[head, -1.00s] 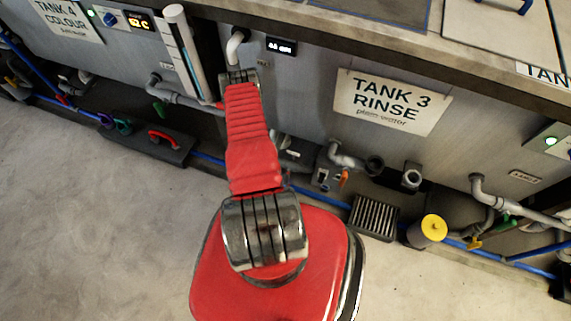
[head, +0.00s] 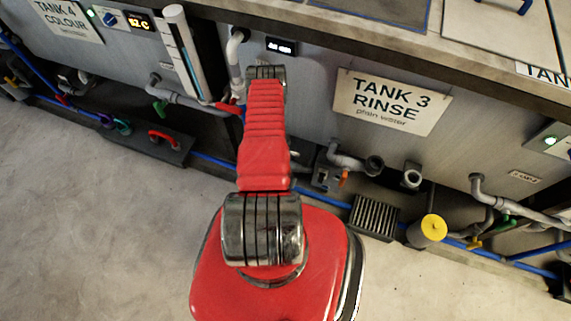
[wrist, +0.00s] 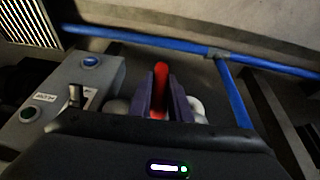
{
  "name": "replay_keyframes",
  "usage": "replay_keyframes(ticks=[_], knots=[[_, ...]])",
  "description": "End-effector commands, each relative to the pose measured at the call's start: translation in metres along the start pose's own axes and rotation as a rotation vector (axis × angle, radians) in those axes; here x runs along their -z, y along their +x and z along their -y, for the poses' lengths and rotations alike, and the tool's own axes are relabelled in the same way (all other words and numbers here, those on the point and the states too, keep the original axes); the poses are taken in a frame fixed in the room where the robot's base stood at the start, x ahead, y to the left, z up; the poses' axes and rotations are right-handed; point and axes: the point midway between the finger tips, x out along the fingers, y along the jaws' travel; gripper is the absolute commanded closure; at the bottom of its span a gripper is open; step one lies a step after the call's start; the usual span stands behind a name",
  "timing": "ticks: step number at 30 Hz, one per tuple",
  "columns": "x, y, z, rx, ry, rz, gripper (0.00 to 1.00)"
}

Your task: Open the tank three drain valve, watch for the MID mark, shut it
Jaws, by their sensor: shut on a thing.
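In the wrist view my gripper (wrist: 161,98) is shut on a red valve handle (wrist: 161,72), with a dark jaw on each side of it. Pale pipe parts (wrist: 198,106) show beside the jaws. The tank three front (head: 320,60) carries a "TANK 3 RINSE" sign (head: 391,101). A clear upright tube with a blue strip (head: 184,55) stands left of my arm. I cannot read a MID mark on it or tell which tank it serves.
A grey switch box (wrist: 70,100) with blue and green buttons is left of my gripper. Blue pipes (wrist: 140,39) run beyond the jaws. A floor grate (head: 375,216) and a yellow-topped cylinder (head: 428,231) lie right of my arm. The floor at left is clear.

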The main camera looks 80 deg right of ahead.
Motion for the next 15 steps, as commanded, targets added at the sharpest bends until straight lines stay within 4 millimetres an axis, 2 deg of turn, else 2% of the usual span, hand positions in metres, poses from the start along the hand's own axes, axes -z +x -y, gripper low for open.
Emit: replay_keyframes(ticks=[15], knots=[[0.0016,-0.0005,-0.0026,0.054,0.038,-0.002,1.0]])
